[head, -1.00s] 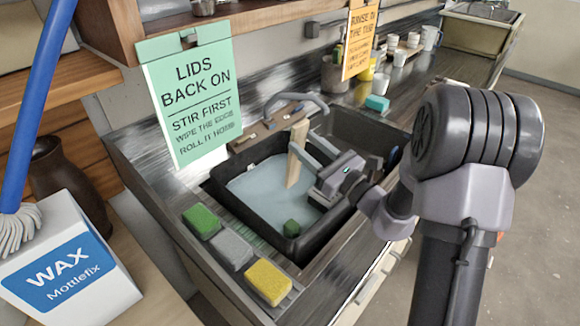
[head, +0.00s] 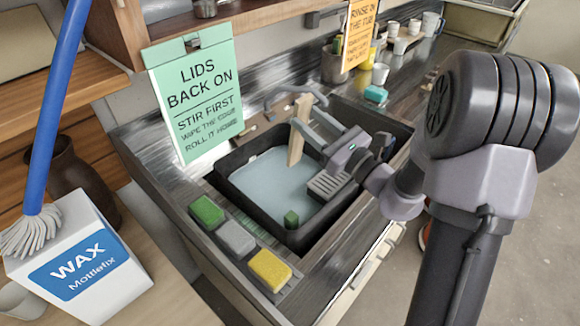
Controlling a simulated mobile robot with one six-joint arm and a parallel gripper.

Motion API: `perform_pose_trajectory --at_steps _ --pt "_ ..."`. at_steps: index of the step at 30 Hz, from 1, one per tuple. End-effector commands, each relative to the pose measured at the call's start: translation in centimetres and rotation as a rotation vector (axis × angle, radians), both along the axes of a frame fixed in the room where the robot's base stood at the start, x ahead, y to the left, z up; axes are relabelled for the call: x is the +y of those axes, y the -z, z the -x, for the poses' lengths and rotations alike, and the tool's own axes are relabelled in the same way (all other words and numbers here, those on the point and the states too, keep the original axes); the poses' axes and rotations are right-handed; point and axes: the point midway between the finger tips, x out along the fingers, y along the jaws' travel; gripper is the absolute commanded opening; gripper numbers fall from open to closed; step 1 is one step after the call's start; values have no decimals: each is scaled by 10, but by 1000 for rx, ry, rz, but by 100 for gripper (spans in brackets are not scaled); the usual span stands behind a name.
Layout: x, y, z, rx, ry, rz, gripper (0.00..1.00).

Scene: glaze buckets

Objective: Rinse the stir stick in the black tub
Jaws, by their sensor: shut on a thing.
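The stir stick (head: 297,140) is a flat, pale wooden slat, held nearly upright with a slight tilt. My gripper (head: 300,122) is shut on its upper part. The stick's lower end is over or in the grey-blue water of the black tub (head: 228,189); I cannot tell how deep it reaches. The tub sits in the metal sink.
Green (head: 207,211), grey (head: 236,238) and yellow (head: 270,270) sponges line the near counter edge. A green sign (head: 200,95) hangs at the tub's left. A faucet (head: 290,92) stands behind it.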

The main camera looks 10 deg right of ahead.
Motion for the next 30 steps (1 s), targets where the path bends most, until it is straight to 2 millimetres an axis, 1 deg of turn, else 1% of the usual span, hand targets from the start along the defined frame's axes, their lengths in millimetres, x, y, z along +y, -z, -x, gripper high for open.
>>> perform_pose_trajectory --at_steps 15,17,26,28,30 --pt "0 -2 0 0 0 0 0" --pt "0 -7 0 -1 0 1 0" --pt "0 -50 0 -1 0 1 0" --pt "0 -53 0 0 0 0 0" --pt "0 -52 0 0 0 0 0"
